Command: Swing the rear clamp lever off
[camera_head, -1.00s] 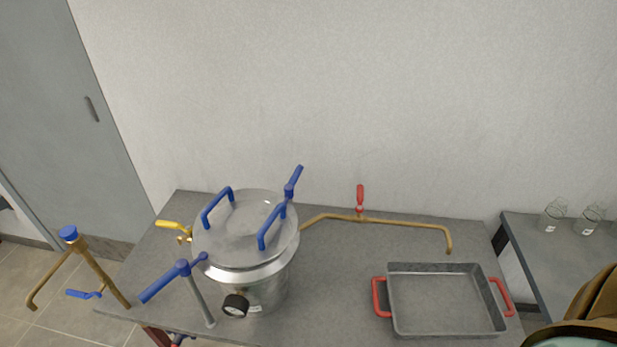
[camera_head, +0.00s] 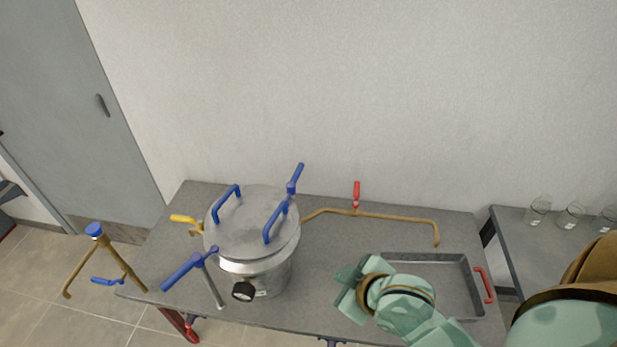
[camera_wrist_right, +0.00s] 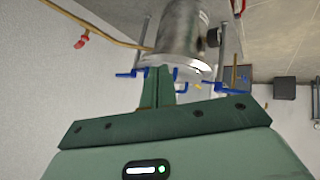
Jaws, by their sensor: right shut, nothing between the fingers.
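The rear clamp lever (camera_head: 296,174) is a blue handle standing up at the back right of the steel pot (camera_head: 270,277). It lies against the lid (camera_head: 245,228) edge, near the right blue lid handle (camera_head: 273,228). The front clamp lever (camera_head: 187,270), also blue, sticks out to the lower left on a grey rod. My right gripper (camera_head: 350,280) is mint green, shut and empty, right of the pot and apart from it. In the right wrist view its green fingers (camera_wrist_right: 158,86) are together, with the inverted pot (camera_wrist_right: 182,35) beyond. My left gripper is out of view.
A grey tray (camera_head: 455,263) with red handles lies partly behind my right arm. A brass pipe (camera_head: 390,217) with a red valve handle (camera_head: 356,192) runs behind. A yellow valve handle (camera_head: 183,218) is left of the pot. Bare table (camera_head: 325,250) lies between pot and tray.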

